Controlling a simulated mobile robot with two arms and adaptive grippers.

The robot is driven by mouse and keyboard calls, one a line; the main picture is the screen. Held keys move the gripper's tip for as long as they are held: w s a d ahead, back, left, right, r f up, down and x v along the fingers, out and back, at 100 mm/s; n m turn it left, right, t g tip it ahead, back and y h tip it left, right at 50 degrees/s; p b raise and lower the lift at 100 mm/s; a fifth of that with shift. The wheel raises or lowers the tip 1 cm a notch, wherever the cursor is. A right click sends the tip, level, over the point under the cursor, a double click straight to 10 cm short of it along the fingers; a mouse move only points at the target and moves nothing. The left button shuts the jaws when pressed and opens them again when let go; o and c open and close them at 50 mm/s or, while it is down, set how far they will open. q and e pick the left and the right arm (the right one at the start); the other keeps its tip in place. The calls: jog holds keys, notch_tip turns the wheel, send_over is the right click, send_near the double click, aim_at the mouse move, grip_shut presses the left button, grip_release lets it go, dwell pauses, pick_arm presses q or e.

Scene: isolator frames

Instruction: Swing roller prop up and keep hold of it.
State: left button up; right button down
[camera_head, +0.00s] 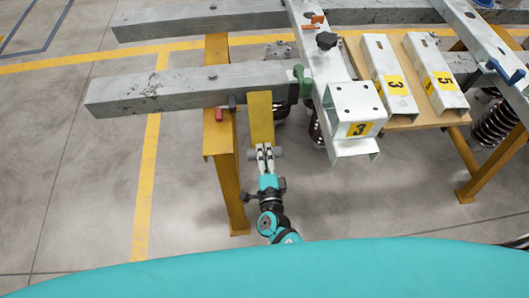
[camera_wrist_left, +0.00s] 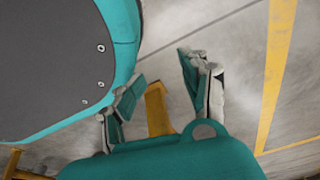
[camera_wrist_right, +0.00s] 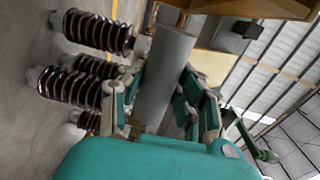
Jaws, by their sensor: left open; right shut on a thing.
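The roller prop is a yellow flat arm (camera_head: 261,118) with a grey roller across its near end. Its far end meets the grey beam beside a green and black fitting. My right gripper (camera_head: 265,150) is shut on the roller end. In the right wrist view the grey roller (camera_wrist_right: 165,75) lies between the fingers of my right gripper (camera_wrist_right: 160,95), with a yellow part (camera_wrist_right: 218,38) behind it. The prop's exact tilt is hard to tell. My left gripper (camera_wrist_left: 162,78) is open and empty above the floor in its wrist view; it is outside the head view.
A grey beam (camera_head: 170,90) rests on a yellow post (camera_head: 228,175) left of the prop. A bracket marked 3 (camera_head: 355,108) is at right. Ribbed brown insulators (camera_wrist_right: 95,32) are close to the right gripper. Floor is clear at left.

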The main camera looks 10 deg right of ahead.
pick_arm(q)
jog(key=shift+s+a+f, duration=0.25)
jog(key=shift+s+f, duration=0.05)
jog(key=shift+s, duration=0.35)
jog(key=shift+s+a+f, duration=0.25)
jog(key=shift+s+f, duration=0.05)
jog(key=shift+s, duration=0.3)
pick_arm(e)
jog(key=shift+r, duration=0.1)
